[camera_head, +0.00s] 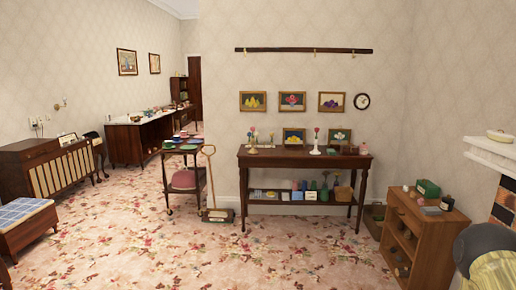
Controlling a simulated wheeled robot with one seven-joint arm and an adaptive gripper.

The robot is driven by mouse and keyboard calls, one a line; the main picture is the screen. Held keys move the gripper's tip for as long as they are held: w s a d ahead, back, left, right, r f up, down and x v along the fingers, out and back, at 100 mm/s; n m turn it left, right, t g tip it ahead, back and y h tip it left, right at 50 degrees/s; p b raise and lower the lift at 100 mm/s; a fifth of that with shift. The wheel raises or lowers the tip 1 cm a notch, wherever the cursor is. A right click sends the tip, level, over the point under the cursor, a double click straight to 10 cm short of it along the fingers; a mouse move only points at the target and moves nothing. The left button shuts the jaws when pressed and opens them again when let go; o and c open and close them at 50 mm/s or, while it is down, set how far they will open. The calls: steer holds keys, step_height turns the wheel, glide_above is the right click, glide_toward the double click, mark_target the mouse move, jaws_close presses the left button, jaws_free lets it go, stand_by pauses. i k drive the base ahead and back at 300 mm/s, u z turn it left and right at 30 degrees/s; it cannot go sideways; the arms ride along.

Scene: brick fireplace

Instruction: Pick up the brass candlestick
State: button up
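I cannot make out the brass candlestick with certainty. On the dark wooden console table (305,158) against the facing wall, a small slender upright object (252,145) with a yellowish stem stands at the left end. It could be a candlestick, but it is too small to tell. A second slender upright object (316,146), pale at its base and reddish at its top, stands near the middle of the table. My gripper is not in view; only a dark and cream rounded part, likely of my arm, shows at the lower right edge.
A wooden cabinet (428,234) stands right of the table, with a green box (428,188) on top. A carpet sweeper (217,214) and a small trolley (183,151) stand left. A blue-topped bench (22,212) is at far left. The patterned carpet ahead is clear.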

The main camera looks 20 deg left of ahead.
mark_target(253, 150)
steer(key=i, duration=1.5)
steer(key=u, duration=2.1)
steer(key=i, duration=4.5)
steer(key=z, duration=2.75)
steer(key=i, duration=1.15)
